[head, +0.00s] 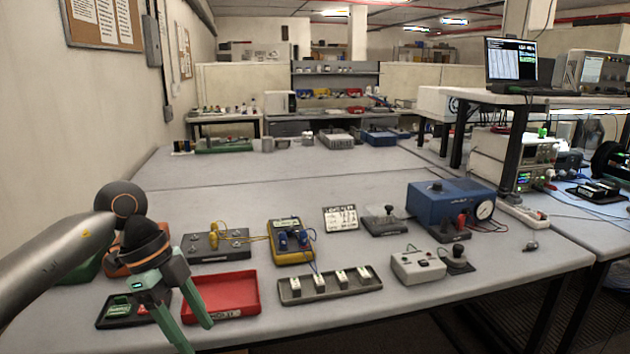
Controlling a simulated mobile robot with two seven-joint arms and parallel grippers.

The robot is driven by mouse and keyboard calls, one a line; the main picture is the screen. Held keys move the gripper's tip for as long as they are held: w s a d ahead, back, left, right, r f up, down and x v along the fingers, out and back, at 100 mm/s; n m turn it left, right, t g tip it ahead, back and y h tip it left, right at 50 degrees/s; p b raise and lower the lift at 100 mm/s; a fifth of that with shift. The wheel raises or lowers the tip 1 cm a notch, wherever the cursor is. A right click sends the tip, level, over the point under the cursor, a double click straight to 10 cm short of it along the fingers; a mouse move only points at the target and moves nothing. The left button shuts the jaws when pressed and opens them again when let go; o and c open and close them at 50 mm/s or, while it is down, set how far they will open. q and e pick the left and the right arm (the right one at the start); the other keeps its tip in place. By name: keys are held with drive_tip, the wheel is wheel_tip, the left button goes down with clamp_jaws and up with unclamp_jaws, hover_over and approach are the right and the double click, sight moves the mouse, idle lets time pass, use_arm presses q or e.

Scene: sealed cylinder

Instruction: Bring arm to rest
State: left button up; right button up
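My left arm comes in from the left edge of the head view. Its gripper (190,334) points down above the front left of the grey workbench (340,192). The two green fingers are spread apart, with nothing visible between them. The fingers overlap the left side of a red tray (226,295) in the picture; I cannot tell whether they touch it. My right arm and gripper are not in view.
A black tray (122,312) lies left of the gripper. A dark box (213,246), yellow meter (291,243), long grey tray (330,287), grey switch box (418,266) and blue gauge unit (450,200) stand rightward. The bench's middle is clear.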

use_arm(q)
drive_tip(key=s+d+r+t+h+p, duration=0.1)
drive_tip(key=s+d+t+h, duration=0.1)
drive_tip(key=d+h, duration=0.75)
drive_tip(key=s+d+t+h+p, duration=0.1)
drive_tip(key=s+d+t+h, duration=0.15)
drive_tip(key=d+h, duration=0.7)
drive_tip(key=w+a+f+n+t+y+p, duration=0.2)
drive_tip(key=a+f+n+t+y, duration=0.7)
drive_tip(key=f+n+t+y, duration=0.5)
drive_tip(key=s+a+f+n+g+y, duration=0.2)
drive_tip(key=s+a+f+g+y, duration=0.1)
drive_tip(key=s+f, duration=0.5)
drive_tip(key=s+a+f+n+g+y, duration=0.2)
drive_tip(key=s+a+f+g, duration=0.3)
drive_tip(key=s+f, duration=0.4)
drive_tip(key=shift+f+y+p, duration=0.4)
drive_tip(key=shift+f+y, duration=0.1)
drive_tip(key=shift+y, duration=0.4)
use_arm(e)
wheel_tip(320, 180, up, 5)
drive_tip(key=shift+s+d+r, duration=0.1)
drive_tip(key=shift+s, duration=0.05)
